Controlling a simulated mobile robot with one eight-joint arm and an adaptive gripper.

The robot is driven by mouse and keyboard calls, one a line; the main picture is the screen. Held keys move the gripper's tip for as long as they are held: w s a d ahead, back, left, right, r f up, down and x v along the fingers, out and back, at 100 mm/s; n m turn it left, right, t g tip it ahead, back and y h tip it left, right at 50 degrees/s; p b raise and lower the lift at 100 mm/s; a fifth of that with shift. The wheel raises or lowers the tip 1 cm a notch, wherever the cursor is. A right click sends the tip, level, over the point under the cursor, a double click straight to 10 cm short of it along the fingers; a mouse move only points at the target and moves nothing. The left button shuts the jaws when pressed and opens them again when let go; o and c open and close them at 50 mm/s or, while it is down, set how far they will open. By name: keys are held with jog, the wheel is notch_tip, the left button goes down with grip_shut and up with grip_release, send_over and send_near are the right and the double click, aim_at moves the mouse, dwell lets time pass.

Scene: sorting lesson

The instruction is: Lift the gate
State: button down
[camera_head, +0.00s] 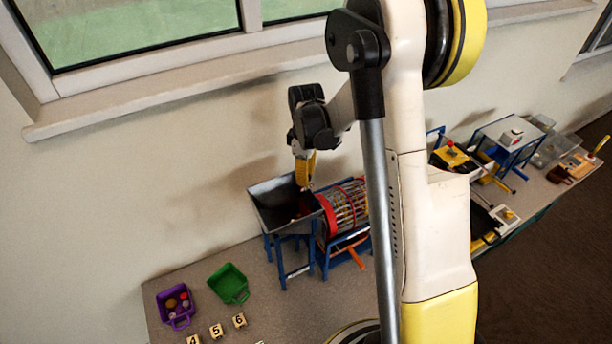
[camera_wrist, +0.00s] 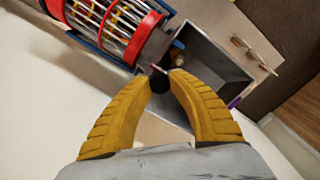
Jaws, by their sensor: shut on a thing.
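The grey hopper (camera_head: 268,192) stands on blue legs against the wall, left of the red-ringed wire drum (camera_head: 346,204). My gripper (camera_head: 304,184) reaches down over the hopper's drum-side edge with yellow fingers. In the wrist view my gripper (camera_wrist: 161,74) has its fingertips close together around a small dark knob (camera_wrist: 159,85), by the hopper edge nearest the drum. A thin reddish piece shows at the tips. The knob seems to be the gate's handle; the gate plate itself is hidden by the fingers or too small to make out. The hopper (camera_wrist: 215,65) shows a few small items inside.
A purple bin (camera_head: 178,318) with small balls and a green bin (camera_head: 229,284) sit on the table at left, near several numbered blocks (camera_head: 217,330). An orange lever (camera_head: 356,259) sticks out below the drum. More equipment (camera_head: 510,135) stands at the right.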

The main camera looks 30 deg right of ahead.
notch_tip(320, 180, up, 8)
jog(key=shift+f+p, duration=0.15)
jog(key=shift+p, duration=0.85)
jog(key=c, duration=1.2)
grip_release()
jog(key=shift+o, duration=0.2)
notch_tip(320, 180, up, 12)
